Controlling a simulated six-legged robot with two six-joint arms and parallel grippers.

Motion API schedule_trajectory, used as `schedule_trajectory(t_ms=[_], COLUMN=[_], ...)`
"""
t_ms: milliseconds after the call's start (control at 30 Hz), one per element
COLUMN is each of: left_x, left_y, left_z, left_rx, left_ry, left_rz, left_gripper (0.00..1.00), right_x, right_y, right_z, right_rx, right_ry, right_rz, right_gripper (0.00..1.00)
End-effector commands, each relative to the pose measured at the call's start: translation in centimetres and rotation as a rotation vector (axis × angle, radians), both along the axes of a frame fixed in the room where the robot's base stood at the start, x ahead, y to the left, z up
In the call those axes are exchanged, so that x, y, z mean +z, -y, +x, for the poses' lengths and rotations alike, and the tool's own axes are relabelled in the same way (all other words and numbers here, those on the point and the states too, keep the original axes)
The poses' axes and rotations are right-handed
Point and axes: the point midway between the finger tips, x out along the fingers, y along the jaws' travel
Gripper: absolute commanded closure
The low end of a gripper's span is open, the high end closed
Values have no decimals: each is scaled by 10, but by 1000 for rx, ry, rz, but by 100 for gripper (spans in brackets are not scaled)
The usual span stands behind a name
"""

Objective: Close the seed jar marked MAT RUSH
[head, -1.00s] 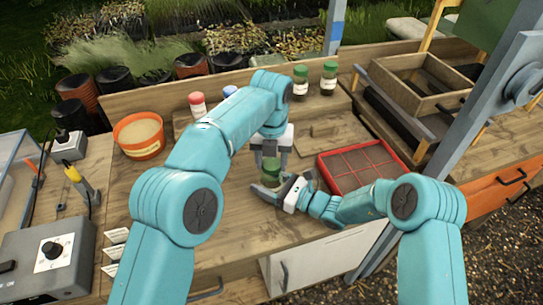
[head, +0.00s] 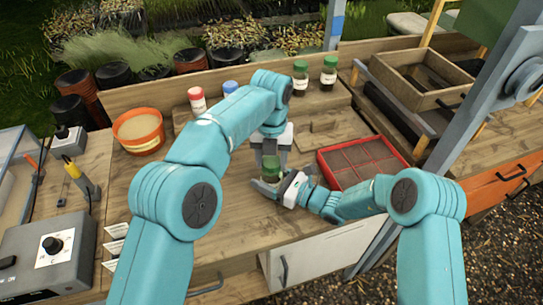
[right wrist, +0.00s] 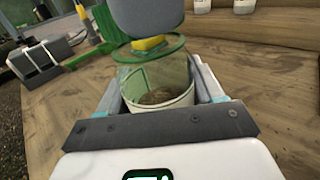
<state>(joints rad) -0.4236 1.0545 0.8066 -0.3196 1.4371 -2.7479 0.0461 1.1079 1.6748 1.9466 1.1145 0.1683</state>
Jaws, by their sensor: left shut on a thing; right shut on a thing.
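The seed jar (right wrist: 158,92) is clear glass with brown seeds low inside. It stands upright between the fingers of my right gripper (head: 268,188), which is shut on it from the side. Its marking cannot be read. A green lid (right wrist: 172,46) is at the jar's mouth in the right wrist view, and I cannot tell whether it is seated or just above the rim. My left gripper (head: 270,160) points down from above and is shut on the lid; its yellow pad shows against the lid in the right wrist view.
Jars with red (head: 197,99), blue (head: 231,88) and green lids (head: 300,78) stand at the back. A red tray (head: 322,168) is close right of my right gripper. An orange tub (head: 138,145) stands left. Bare tabletop (head: 225,215) lies in front.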

Motion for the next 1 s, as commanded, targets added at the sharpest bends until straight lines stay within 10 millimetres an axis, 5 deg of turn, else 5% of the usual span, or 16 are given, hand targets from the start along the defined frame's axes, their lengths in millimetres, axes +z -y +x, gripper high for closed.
schedule_trajectory(t_ms=[167,200,267,567,1000], left_x=[-4,-4,-4,-1,42], left_y=[0,0,0,0,0], left_z=[0,0,0,0,0], left_rx=[0,0,0,1,0], left_ry=[-1,0,0,1,0], left_rz=[0,0,0,0,0], left_gripper=[76,38,22,22,22], right_x=[1,1,1,1,1], right_y=[0,0,0,0,0], right_z=[0,0,0,0,0], right_rx=[0,0,0,0,0], right_ry=[1,1,1,1,1], right_rz=[0,0,0,0,0], right_gripper=[88,100,100,100,100])
